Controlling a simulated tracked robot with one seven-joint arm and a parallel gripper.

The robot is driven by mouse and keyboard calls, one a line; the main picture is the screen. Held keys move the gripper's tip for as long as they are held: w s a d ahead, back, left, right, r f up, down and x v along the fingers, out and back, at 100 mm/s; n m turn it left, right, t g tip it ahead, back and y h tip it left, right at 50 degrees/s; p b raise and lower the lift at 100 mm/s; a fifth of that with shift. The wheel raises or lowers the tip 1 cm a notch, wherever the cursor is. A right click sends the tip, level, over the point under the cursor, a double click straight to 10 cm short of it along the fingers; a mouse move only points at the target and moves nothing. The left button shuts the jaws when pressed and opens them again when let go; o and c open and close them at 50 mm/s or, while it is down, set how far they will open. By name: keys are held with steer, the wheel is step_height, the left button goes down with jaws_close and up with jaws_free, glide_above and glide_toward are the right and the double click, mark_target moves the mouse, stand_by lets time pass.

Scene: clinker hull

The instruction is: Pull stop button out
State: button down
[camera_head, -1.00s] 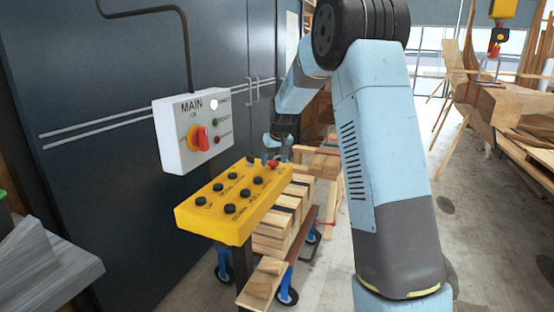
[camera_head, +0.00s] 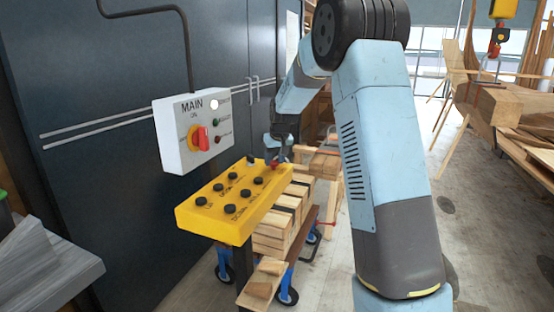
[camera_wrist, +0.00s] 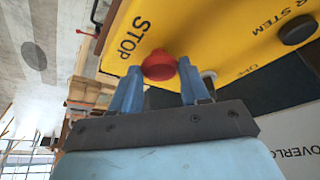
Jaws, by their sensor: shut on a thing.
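The red stop button (camera_wrist: 159,66) sits on the yellow control box (camera_wrist: 220,25), beside the printed word STOP. In the wrist view, the two blue fingers of my gripper (camera_wrist: 160,85) stand on either side of the button and are shut on it. In the head view, the yellow box (camera_head: 228,225) is at centre left, with the red button (camera_head: 273,164) at its far right corner. My gripper (camera_head: 274,158) is at that corner and partly hides the button. How far the button stands out is hard to tell.
Several black buttons (camera_head: 230,209) cover the yellow box. A cart with stacked timber (camera_head: 275,238) stands behind it.

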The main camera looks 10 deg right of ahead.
steer(key=shift+r, duration=0.5)
steer(key=c, duration=0.5)
jaws_free()
steer(key=v, duration=1.3)
steer(key=shift+s+r, duration=0.15)
steer(key=shift+r, duration=0.2)
steer(key=s+r, duration=0.2)
steer(key=s, duration=0.9)
steer(key=s+r, duration=0.3)
steer(key=s, duration=0.8)
steer(key=shift+m+t+h, duration=0.3)
steer(key=shift+m+t, duration=0.3)
steer(key=shift+m, duration=0.3)
steer(key=s+f, duration=0.2)
steer(key=s, duration=0.4)
steer(key=s+f, duration=0.2)
steer(key=s, duration=0.5)
steer(key=s+f, duration=0.2)
steer(key=s, duration=0.5)
steer(key=shift+s+d+f, duration=0.1)
steer(key=shift+s+d, duration=0.1)
steer(key=shift+d, duration=0.05)
